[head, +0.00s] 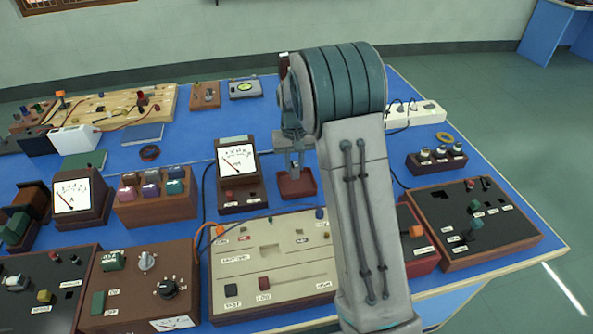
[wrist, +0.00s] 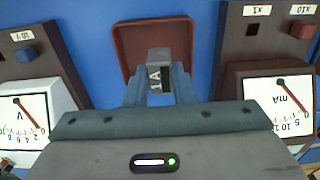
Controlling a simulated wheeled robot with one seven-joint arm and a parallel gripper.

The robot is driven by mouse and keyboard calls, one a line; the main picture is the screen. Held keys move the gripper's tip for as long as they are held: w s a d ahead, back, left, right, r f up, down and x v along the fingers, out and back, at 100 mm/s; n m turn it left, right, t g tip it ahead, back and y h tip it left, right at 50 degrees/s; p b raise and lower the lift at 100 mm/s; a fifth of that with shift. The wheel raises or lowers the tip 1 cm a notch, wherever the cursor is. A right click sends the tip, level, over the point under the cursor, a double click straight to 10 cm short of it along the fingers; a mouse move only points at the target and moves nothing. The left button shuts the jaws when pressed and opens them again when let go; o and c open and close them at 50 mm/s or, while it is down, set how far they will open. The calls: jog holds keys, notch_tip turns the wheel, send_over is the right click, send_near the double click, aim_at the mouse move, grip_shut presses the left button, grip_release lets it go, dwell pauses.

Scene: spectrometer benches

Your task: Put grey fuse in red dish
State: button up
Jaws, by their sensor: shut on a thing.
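My gripper (wrist: 159,86) is shut on the grey fuse (wrist: 158,56), a small grey block with a dark, lettered face. In the wrist view the fuse overlaps the near part of the red dish (wrist: 122,46), a shallow square brownish-red tray. In the head view my gripper (head: 294,163) is just above the red dish (head: 308,185), pointing down. The fuse is hard to make out there. The dish floor that shows looks empty. I cannot tell exactly how high the fuse is above it.
A meter box (head: 238,160) stands close left of the dish; another meter (wrist: 280,105) shows on the right in the wrist view. A cream panel (head: 270,260) lies in front. My arm hides the bench right of the dish. Blue bench top is clear behind the dish.

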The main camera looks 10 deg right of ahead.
aim_at(297, 172)
jog(key=shift+w+d+f, duration=0.3)
jog(key=shift+d+f, duration=0.05)
jog(key=shift+d, duration=0.05)
jog(key=shift+f, duration=1.95)
jog(key=shift+f, duration=0.2)
jog(key=o, duration=1)
jog(key=shift+r, duration=0.15)
